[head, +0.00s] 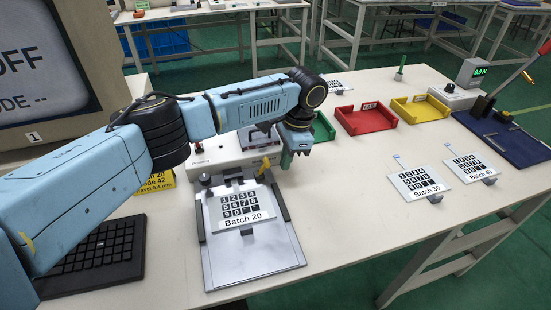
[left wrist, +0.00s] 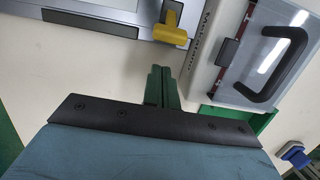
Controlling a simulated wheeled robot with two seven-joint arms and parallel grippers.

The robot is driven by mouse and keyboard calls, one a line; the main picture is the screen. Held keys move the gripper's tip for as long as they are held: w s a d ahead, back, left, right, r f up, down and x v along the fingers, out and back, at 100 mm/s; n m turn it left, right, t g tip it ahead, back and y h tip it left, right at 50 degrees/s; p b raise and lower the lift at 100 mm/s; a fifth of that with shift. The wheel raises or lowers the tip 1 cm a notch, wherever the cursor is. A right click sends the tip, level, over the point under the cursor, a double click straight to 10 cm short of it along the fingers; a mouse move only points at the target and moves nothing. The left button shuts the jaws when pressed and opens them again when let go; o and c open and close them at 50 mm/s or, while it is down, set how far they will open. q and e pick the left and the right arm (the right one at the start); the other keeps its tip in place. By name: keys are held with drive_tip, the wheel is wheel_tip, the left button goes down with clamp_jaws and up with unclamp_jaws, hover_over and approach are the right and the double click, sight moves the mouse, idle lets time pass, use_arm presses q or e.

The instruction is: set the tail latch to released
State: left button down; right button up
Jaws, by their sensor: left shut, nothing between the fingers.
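A yellow lever (head: 265,168), which looks like the tail latch, stands at the far right corner of the grey metal frame (head: 255,262) that holds the Batch 20 keypad film (head: 240,205). In the left wrist view the yellow lever (left wrist: 169,34) is at the top, just beyond my fingers. My left gripper (head: 287,162) is shut and empty, pointing down just right of the lever. Its green fingers (left wrist: 160,87) appear apart from the lever. Whether the latch is locked or released I cannot tell. My right gripper is not in view.
A white case with a black handle (left wrist: 275,70) is close beside my left fingers. Green, red (head: 366,118) and yellow (head: 420,108) trays stand farther back. Batch 30 (head: 420,183) and Batch 40 films lie to the right. A black keyboard (head: 100,258) is at left. The table's front middle is clear.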

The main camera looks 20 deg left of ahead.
use_arm(q)
drive_tip(key=shift+s+a+r, duration=0.8)
drive_tip(key=shift+a+r, duration=0.2)
drive_tip(key=shift+a, duration=0.15)
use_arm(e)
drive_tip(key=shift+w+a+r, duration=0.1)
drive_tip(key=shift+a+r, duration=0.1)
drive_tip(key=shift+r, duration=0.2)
